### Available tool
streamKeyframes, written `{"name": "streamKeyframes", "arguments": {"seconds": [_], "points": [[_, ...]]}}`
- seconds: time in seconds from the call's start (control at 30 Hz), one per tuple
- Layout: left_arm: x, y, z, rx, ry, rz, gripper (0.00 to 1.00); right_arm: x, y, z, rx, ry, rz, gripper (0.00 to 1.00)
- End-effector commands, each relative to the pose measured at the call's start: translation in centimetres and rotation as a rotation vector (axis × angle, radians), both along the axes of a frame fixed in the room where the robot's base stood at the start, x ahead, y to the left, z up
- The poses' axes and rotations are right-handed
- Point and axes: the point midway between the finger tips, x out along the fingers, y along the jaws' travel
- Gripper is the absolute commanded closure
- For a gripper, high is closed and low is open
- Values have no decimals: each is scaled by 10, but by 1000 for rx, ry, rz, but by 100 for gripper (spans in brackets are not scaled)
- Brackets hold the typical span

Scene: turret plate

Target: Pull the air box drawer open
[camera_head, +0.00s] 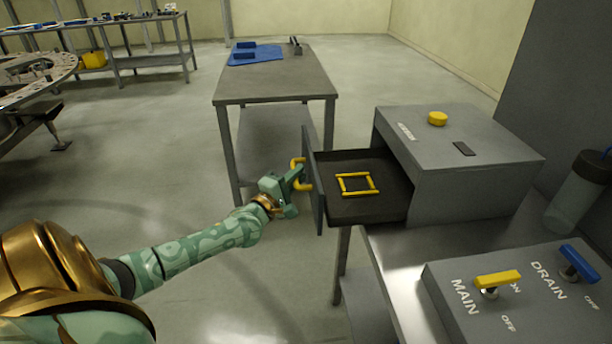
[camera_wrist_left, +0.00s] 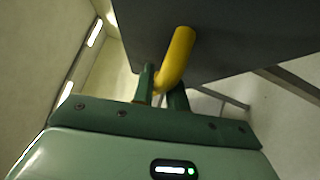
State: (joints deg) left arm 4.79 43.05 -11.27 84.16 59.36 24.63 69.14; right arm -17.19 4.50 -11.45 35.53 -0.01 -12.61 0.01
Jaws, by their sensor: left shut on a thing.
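The air box (camera_head: 470,155) is a grey box with a yellow button on top, on a metal bench at the right. Its drawer (camera_head: 370,210) is pulled out to the left, with its dark inside showing. A yellow square frame (camera_head: 357,183) lies flat in the drawer. My left gripper (camera_head: 292,181) is at the drawer's front, shut on the yellow drawer handle (camera_head: 299,172). In the left wrist view the handle (camera_wrist_left: 178,58) runs between the two green fingers (camera_wrist_left: 162,92), by the grey drawer front (camera_wrist_left: 225,35). My right gripper is not in view.
A control panel (camera_head: 530,300) with a yellow MAIN lever and a blue DRAIN lever is at the lower right. A grey bottle (camera_head: 578,192) stands behind it. A grey table (camera_head: 275,82) with a blue cloth stands behind the drawer. The floor left of the drawer is clear.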

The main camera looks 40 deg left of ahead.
Motion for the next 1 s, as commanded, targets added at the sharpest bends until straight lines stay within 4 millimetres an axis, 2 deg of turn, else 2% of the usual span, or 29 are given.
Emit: {"name": "streamKeyframes", "arguments": {"seconds": [0.27, 0.3, 0.67, 0.77, 0.87, 1.0], "points": [[0, 0, -2, 0, 3, 0, 100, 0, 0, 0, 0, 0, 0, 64], [0, 0, -2, 0, 4, -1, 77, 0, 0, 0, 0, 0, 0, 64], [-4, 0, -1, 0, 2, 0, 77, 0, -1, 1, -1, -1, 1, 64], [-17, -1, -2, 0, 4, 0, 77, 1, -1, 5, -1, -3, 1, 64], [-39, -3, -5, 1, 6, -1, 77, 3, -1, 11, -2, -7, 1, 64], [-78, -5, -10, 0, 7, -1, 77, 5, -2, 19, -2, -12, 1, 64]]}}
